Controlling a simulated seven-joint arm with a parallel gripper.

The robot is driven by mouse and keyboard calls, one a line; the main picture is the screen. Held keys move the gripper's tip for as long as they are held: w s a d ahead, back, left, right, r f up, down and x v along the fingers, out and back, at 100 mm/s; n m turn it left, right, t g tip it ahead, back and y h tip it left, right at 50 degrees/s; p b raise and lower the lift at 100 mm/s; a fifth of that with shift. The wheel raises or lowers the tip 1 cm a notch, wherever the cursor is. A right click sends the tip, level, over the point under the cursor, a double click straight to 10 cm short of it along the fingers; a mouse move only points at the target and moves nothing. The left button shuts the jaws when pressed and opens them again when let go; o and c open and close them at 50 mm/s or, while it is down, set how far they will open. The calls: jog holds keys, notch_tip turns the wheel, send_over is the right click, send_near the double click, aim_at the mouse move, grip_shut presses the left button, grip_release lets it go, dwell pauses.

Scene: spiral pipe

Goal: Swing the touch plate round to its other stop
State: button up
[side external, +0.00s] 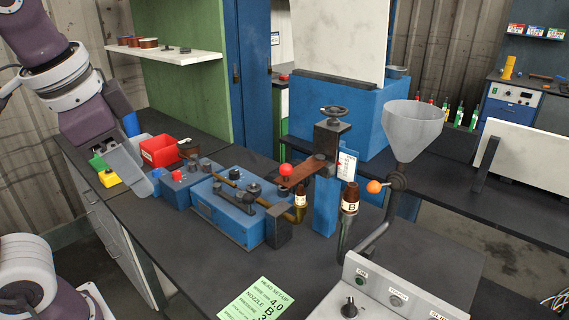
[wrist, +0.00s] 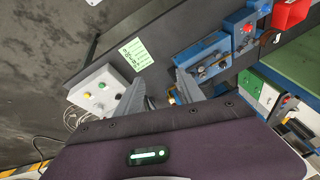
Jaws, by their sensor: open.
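The touch plate appears to be the flat copper-brown arm (side external: 303,172) with a red ball knob (side external: 286,170) at its left end. My gripper (side external: 145,178) is at the left of the side view, over the table's left edge, well apart from the plate. In the wrist view my gripper (wrist: 160,88) shows two spread grey fingers with nothing held between them. I cannot make out the plate clearly in the wrist view.
A blue fixture (side external: 232,208) lies between my gripper and the post. A red bin (side external: 160,150) stands behind my gripper. A funnel (side external: 413,128), an orange-knobbed lever (side external: 376,187) and a control box (side external: 385,291) stand to the right. A green card (side external: 260,300) lies in front.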

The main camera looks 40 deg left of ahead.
jog(key=w+a+m+g+y, duration=0.2)
jog(key=w+a+m+y, duration=0.1)
jog(key=w+m, duration=0.25)
jog(key=m+t+y, duration=0.5)
jog(key=m+y, duration=0.7)
jog(key=m, duration=0.2)
send_over(289, 171)
jog(key=d, duration=0.3)
notch_tip(289, 171, down, 2)
jog(key=f, duration=0.6)
jog(key=s+f, duration=0.1)
jog(key=f, duration=0.2)
jog(key=shift+a+f, duration=0.25)
jog(key=shift+a, duration=0.05)
jog(key=x, duration=0.6)
jog(key=shift+w+a, duration=0.1)
jog(key=shift+a, duration=0.3)
grip_shut()
